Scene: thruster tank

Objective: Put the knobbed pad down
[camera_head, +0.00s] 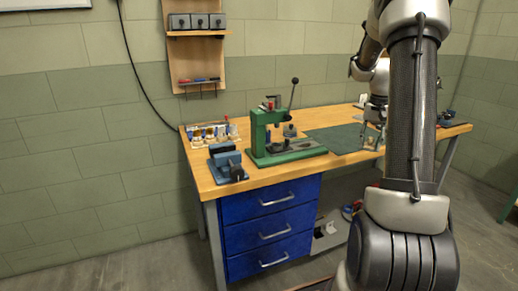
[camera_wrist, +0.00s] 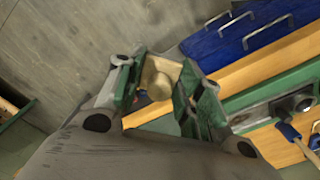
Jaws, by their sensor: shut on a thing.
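The knobbed pad (camera_wrist: 159,78) shows in the wrist view as a pale wooden piece with a rounded knob, between the green-faced fingers of my gripper (camera_wrist: 158,88). My gripper is shut on it. In the head view my gripper (camera_head: 374,131) is over the right part of the workbench (camera_head: 222,185), near the dark green mat (camera_head: 340,138). The pad is too small and covered to make out clearly there. I cannot tell whether it touches anything beneath it.
A green lever press (camera_head: 262,130) stands left of the mat. A blue-grey vise (camera_head: 226,163) and a rack of small items (camera_head: 212,133) are further left. Blue drawers (camera_head: 262,228) are below the top. More items (camera_head: 446,118) lie at the right end.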

